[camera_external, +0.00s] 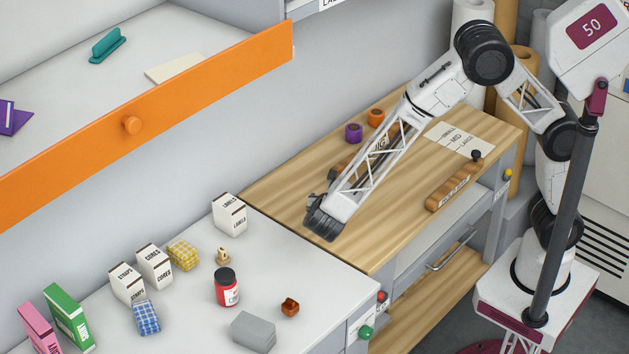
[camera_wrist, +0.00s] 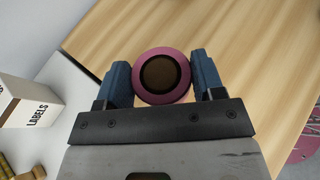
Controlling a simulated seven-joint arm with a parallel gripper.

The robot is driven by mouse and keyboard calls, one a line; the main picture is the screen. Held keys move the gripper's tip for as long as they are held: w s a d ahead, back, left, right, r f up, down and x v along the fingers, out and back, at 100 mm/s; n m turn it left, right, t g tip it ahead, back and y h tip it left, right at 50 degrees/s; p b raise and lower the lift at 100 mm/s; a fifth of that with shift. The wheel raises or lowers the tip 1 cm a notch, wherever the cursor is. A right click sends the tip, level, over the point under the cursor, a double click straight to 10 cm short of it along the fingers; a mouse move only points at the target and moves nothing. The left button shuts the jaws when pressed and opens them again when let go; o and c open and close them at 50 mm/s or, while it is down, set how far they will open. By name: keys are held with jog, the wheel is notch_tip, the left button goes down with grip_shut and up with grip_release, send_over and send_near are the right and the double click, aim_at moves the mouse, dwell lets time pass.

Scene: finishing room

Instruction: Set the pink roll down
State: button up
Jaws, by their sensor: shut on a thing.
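The pink roll (camera_wrist: 161,76) shows end-on in the wrist view, a pink ring around a dark brown core. My gripper (camera_wrist: 162,82) is shut on it, with one blue finger on each side. In the external view my gripper (camera_external: 322,222) points down over the left end of the wooden worktop (camera_external: 290,210). The roll is hidden behind my gripper there. I cannot tell whether the roll touches the worktop.
A purple roll (camera_external: 354,133) and an orange roll (camera_external: 376,118) stand at the worktop's back. A wooden holder (camera_external: 453,185) and a printed sheet (camera_external: 460,138) lie right. A labels box (camera_external: 229,214) stands on the grey counter left. The worktop's front left is clear.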

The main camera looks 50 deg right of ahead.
jog(key=s+a+f+n+t+y, duration=0.1)
jog(key=s+a, duration=0.3)
jog(key=s, duration=0.4)
jog(key=s+a+n+t+y, duration=0.1)
jog(key=s+a, duration=0.3)
jog(key=s, duration=0.4)
jog(key=shift+f+n+y, duration=0.4)
jog(key=shift+n+y, duration=0.1)
jog(key=shift+n, duration=0.1)
jog(key=w+a, duration=0.3)
jog(key=w+a+f, duration=0.1)
jog(key=w+a, duration=0.7)
jog(key=shift+a+f, duration=0.25)
jog(key=shift+f, duration=1.75)
jog(key=o, duration=1)
jog(key=shift+f, duration=0.15)
jog(key=shift+c, duration=0.2)
jog(key=shift+r, duration=0.2)
